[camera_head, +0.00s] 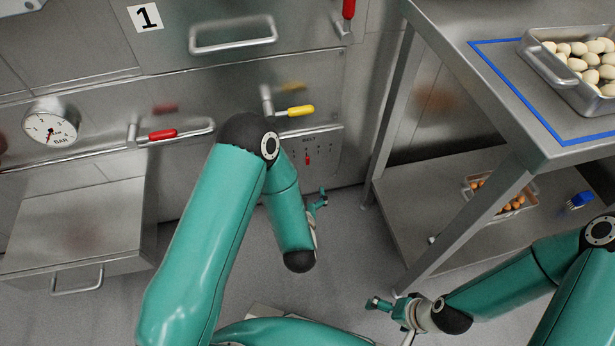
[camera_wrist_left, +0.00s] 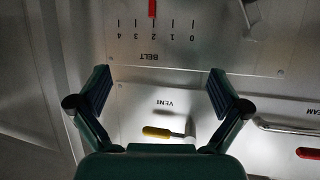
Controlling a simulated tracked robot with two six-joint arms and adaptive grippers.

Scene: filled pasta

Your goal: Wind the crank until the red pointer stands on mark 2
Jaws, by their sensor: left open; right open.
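In the left wrist view, turned upside down, the red pointer (camera_wrist_left: 152,9) stands at or very near the middle mark, 2, of the BELT scale (camera_wrist_left: 155,36). In the head view the pointer (camera_head: 307,159) shows small on the BELT plate (camera_head: 325,142). A thin metal part (camera_wrist_left: 245,14) at the wrist view's top edge may belong to the crank; I cannot tell. No crank is clear in the head view, where my arm covers part of the panel. My left gripper (camera_head: 318,201) is open and empty before the panel. My right gripper (camera_head: 388,306) is open, low near the rack.
A yellow-handled VENT lever (camera_head: 300,111) is above the BELT plate. A steel rack (camera_head: 400,210) with trays stands right. Floor between them is clear.

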